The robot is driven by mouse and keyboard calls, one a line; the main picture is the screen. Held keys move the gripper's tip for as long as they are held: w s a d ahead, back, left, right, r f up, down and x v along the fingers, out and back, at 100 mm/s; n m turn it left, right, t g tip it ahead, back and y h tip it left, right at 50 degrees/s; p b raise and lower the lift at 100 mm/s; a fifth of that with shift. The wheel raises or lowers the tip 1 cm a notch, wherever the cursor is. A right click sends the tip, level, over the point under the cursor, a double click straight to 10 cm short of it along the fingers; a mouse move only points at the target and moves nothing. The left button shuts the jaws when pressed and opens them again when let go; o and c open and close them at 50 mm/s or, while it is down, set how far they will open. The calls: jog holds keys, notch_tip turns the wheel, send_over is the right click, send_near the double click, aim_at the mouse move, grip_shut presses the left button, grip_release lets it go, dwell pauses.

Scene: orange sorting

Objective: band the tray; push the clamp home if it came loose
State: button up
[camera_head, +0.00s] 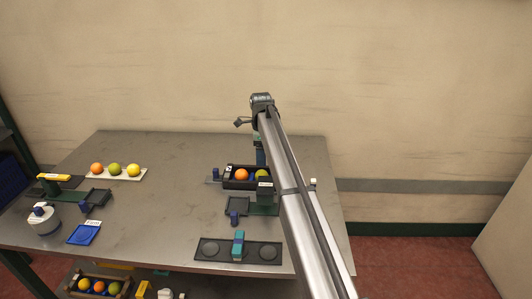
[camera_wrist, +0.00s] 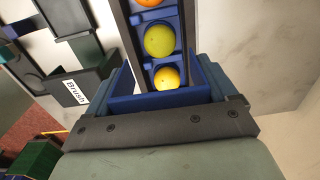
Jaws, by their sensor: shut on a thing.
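The dark tray with a blue inside (camera_head: 228,184) lies at the right of the table; an orange and a green fruit show in it. In the wrist view the tray (camera_wrist: 184,32) runs upward from my gripper (camera_wrist: 163,84), with orange, green and yellow fruit in a row. My teal fingers stand either side of the tray's near end, shut on a blue piece (camera_wrist: 150,101) that spans below the yellow fruit. I cannot tell whether this piece is seated on the tray. In the head view my arm hides the grip. A blue clamp with a grey handle (camera_head: 214,175) stands at the tray's left end.
A dark block labelled "Brush" (camera_wrist: 75,88) stands close beside my gripper. A dark plate (camera_head: 210,250) with a teal block lies in front. A white strip (camera_head: 126,174) with three fruits, a green fixture and a blue pad (camera_head: 83,235) are left. The table's middle is clear.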

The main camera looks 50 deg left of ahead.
aim_at(262, 172)
jog(key=shift+f, duration=3.8)
jog(key=shift+s+d+f, duration=0.1)
jog(key=shift+d+f, duration=0.15)
jog(key=shift+f, duration=0.75)
jog(key=o, duration=0.8)
jog(key=shift+c, duration=0.2)
jog(key=shift+r, duration=0.2)
jog(key=shift+o, duration=0.2)
jog(key=shift+a+r, duration=0.2)
jog(key=shift+r, duration=3.65)
